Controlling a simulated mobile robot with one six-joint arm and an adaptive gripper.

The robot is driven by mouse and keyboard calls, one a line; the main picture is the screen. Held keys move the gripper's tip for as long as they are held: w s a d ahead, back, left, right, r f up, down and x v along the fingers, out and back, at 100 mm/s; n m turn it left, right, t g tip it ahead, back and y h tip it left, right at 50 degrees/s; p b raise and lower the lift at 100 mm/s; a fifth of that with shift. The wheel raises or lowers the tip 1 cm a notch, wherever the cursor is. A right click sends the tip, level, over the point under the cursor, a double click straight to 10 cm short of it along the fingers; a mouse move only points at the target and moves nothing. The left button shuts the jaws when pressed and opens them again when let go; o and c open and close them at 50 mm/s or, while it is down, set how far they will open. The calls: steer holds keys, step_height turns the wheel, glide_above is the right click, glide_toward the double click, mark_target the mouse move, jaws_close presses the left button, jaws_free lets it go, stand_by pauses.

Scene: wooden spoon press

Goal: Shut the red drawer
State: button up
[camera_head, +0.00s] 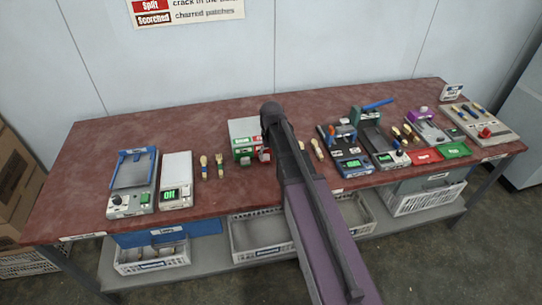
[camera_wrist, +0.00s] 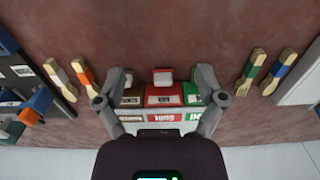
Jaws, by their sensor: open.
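In the wrist view a small cabinet (camera_wrist: 160,132) has brown (camera_wrist: 131,98), red (camera_wrist: 165,97) and green (camera_wrist: 193,98) drawers side by side. The red drawer is in the middle. Its red handle block (camera_wrist: 163,77) looks larger and sticks out more than its neighbours; how far the drawer is out is hard to tell. My gripper (camera_wrist: 160,78) is open and empty, its fingers spread on either side of the drawer row. In the head view the cabinet (camera_head: 242,128) stands mid-table, and my arm hides part of its red front (camera_head: 264,154).
Wooden spoons and forks (camera_wrist: 251,70) lie either side of the cabinet on the red-brown table (camera_head: 110,135). A scale (camera_head: 176,180) and a blue-framed device (camera_head: 133,180) stand left, and several devices (camera_head: 345,150) stand right. Bare table lies behind the cabinet.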

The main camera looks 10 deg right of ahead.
steer(key=s+f+b, duration=0.1)
steer(key=s+b, duration=0.1)
steer(key=s, duration=1.4)
steer(key=shift+f, duration=0.25)
